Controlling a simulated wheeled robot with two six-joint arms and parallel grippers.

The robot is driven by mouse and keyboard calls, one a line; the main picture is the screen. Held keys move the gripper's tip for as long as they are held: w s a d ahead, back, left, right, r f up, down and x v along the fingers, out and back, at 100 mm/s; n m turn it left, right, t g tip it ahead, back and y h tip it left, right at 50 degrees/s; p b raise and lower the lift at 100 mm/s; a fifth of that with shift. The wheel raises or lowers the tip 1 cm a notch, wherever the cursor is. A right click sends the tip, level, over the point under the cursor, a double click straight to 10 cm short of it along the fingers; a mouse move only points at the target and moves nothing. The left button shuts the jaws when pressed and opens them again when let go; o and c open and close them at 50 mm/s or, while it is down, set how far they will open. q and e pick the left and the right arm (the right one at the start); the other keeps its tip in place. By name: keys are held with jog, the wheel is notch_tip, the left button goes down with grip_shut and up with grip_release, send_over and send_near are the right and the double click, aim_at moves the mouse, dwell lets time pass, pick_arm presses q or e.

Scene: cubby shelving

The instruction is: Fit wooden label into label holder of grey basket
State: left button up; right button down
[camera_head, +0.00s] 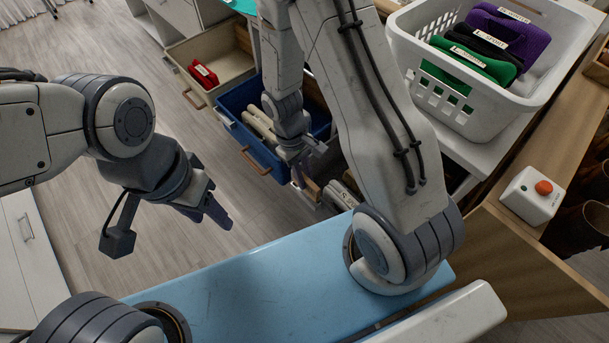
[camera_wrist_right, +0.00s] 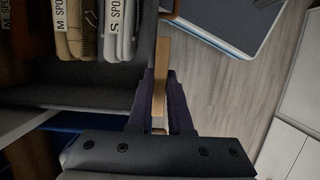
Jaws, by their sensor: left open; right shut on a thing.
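The wooden label (camera_wrist_right: 161,76) is a pale wood strip between the dark fingers of my right gripper (camera_wrist_right: 161,92), which is shut on it. It lies along the front edge of the grey basket (camera_wrist_right: 70,97). I cannot tell whether it touches the basket's holder or sits in it. The label holder is not clearly visible. In the head view my right gripper (camera_head: 306,172) is low beside the blue drawer, partly behind my arm, with a wooden piece (camera_head: 311,190) below it. My left gripper (camera_head: 212,213) is open and empty over the floor.
The grey basket holds several rolled items with white tags (camera_wrist_right: 113,25). A blue drawer (camera_head: 228,108) and a beige drawer (camera_head: 222,58) stand pulled out. A white laundry basket (camera_head: 425,75) and a red-button box (camera_head: 532,195) are at right. Floor at left is clear.

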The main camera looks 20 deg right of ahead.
jog(key=shift+f+b, duration=1)
jog(key=shift+f, duration=0.8)
jog(key=c, duration=0.8)
grip_release()
jog(key=shift+o, duration=0.2)
jog(key=shift+r, duration=0.15)
jog(key=p+v, duration=0.2)
jog(key=v, duration=0.8)
jog(key=shift+r, duration=0.15)
